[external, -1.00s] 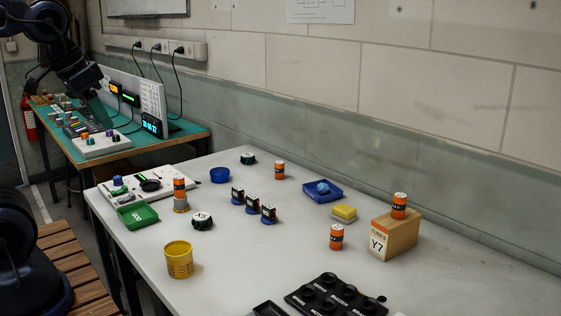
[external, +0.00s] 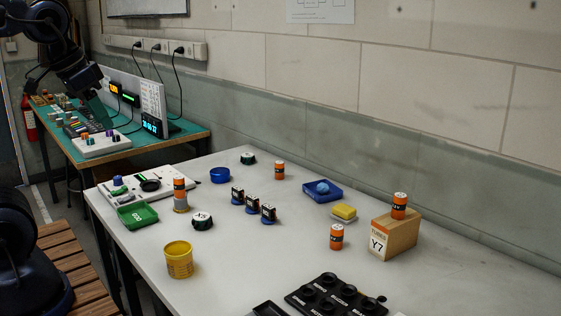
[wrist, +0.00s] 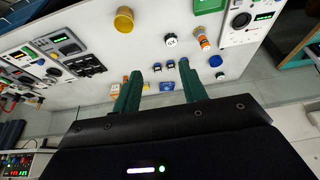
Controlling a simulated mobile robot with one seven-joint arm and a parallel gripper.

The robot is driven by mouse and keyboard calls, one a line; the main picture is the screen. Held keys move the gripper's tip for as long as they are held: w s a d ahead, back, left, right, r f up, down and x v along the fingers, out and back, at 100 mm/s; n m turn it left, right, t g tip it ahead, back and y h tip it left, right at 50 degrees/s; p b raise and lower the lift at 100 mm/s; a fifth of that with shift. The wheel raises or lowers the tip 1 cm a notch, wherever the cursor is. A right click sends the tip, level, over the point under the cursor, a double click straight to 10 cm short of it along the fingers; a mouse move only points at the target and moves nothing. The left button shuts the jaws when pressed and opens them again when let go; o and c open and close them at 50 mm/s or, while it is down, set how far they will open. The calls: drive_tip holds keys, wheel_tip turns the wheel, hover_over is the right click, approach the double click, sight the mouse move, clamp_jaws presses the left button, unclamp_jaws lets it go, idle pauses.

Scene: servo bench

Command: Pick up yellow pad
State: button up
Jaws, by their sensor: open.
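The yellow pad (external: 344,211) is a small block with a pale base layer or dish under it, on the white table, between the blue tray and the Y7 box. In the wrist view a small pale yellow patch (wrist: 146,87), probably the pad, shows beyond and between my fingers. My gripper (wrist: 160,70) has two green fingers, spread apart with nothing held between them. In the external view my gripper (external: 98,108) hangs at the upper left, over the teal bench, far from the pad.
A blue tray (external: 334,196) with a blue ball lies behind the pad. The tan Y7 box (external: 400,239) with a battery on top stands right of it, and an orange battery (external: 336,237) stands in front. Three servos (external: 253,206) stand left. A yellow cup (external: 179,262) is near the front edge.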

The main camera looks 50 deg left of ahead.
drive_tip(key=o, duration=0.6)
drive_tip(key=shift+c, duration=0.2)
